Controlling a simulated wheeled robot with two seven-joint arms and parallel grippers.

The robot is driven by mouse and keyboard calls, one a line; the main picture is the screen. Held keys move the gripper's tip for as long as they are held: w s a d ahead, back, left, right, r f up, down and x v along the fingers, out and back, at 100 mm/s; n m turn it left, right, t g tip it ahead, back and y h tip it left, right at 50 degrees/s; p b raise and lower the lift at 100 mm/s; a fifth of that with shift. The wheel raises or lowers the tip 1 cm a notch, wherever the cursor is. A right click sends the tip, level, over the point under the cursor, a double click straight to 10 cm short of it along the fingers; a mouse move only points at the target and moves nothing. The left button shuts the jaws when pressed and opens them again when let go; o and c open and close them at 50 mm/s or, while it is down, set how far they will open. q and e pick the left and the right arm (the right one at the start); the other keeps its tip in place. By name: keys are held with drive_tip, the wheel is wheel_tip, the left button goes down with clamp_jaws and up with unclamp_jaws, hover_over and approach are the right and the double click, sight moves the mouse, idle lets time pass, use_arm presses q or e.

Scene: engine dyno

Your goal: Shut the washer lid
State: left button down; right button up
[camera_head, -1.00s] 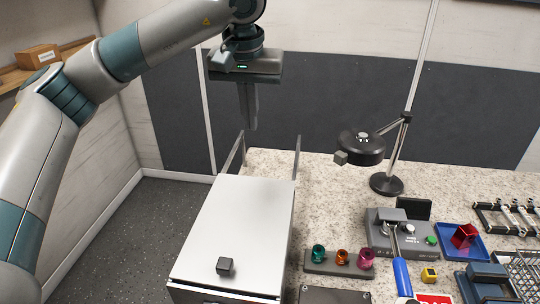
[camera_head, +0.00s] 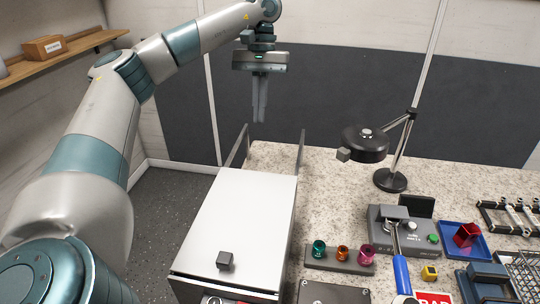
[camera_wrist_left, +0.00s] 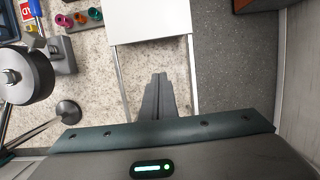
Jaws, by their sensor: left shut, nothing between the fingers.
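The washer lid (camera_head: 236,215) is a flat white panel with a small dark knob (camera_head: 225,260) near its front edge. It lies level over the washer body, and a narrow dark line shows along its front edge. Two grey upright arms stand at its back corners. My left gripper (camera_head: 260,118) is shut and empty, pointing down above and behind the lid's back edge, apart from it. In the left wrist view the shut fingers (camera_wrist_left: 158,80) show between the two arms, with the lid (camera_wrist_left: 148,22) beyond. My right gripper is not in view.
Right of the washer, a speckled counter holds a black lamp (camera_head: 365,145), a rack of coloured rings (camera_head: 340,257), a grey device (camera_head: 400,225) and a blue tray (camera_head: 462,240). Dark floor (camera_head: 170,215) lies left of the washer. A shelf with a box (camera_head: 44,47) is at upper left.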

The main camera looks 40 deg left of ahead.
idle(0.3)
use_arm(q)
drive_tip(key=shift+f, duration=0.1)
drive_tip(key=s+d+f+p, duration=0.2)
drive_tip(key=s+f, duration=0.3)
drive_tip(key=f, duration=0.4)
drive_tip(key=shift+s+d+f, duration=0.25)
drive_tip(key=shift+s+d, duration=0.1)
drive_tip(key=shift+d, duration=0.2)
idle(0.4)
